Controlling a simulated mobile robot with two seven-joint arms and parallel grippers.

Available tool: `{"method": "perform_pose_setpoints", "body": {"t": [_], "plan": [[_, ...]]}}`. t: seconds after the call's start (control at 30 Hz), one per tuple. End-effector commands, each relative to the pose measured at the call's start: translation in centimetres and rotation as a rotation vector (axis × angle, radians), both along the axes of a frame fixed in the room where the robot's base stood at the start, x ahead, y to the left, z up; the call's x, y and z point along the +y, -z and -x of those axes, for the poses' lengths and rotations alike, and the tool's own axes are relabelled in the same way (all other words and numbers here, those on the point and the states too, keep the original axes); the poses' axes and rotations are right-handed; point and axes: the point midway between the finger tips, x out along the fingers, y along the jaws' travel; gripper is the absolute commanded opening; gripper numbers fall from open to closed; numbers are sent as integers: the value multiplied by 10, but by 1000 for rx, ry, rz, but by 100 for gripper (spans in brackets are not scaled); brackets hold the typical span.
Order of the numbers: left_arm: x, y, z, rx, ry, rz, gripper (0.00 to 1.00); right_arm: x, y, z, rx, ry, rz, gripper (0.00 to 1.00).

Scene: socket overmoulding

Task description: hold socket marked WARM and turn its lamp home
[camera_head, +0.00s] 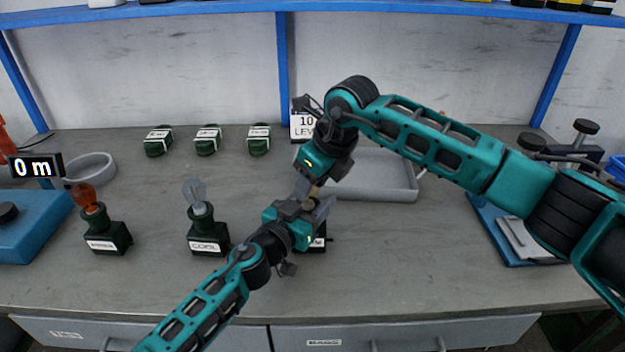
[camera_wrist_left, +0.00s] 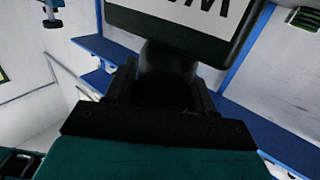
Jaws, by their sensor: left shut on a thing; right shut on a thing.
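The dark socket (camera_head: 318,248) stands on the bench right of centre, its white label mostly hidden in the head view. In the left wrist view its label (camera_wrist_left: 185,12) shows only the end of a word, with an M. My left gripper (camera_head: 302,208) is shut on the socket's neck (camera_wrist_left: 168,70). My right gripper (camera_head: 316,182) points down from above and is shut on the lamp (camera_head: 312,191).
A socket with an orange lamp (camera_head: 108,236) and a socket with a clear lamp (camera_head: 207,236) stand left. Three dark green blocks (camera_head: 208,141) line the back. A grey tray (camera_head: 400,195) lies behind my grippers. The front of the bench (camera_head: 420,275) is clear.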

Motion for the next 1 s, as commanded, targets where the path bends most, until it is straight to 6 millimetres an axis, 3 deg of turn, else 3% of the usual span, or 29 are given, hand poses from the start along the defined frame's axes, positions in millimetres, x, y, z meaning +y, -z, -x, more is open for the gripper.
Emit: {"method": "perform_pose_setpoints", "body": {"t": [1.0], "plan": [[3, 7, 0, 11, -7, -9, 20, 11, -5, 3, -6, 897, -10, 14]]}}
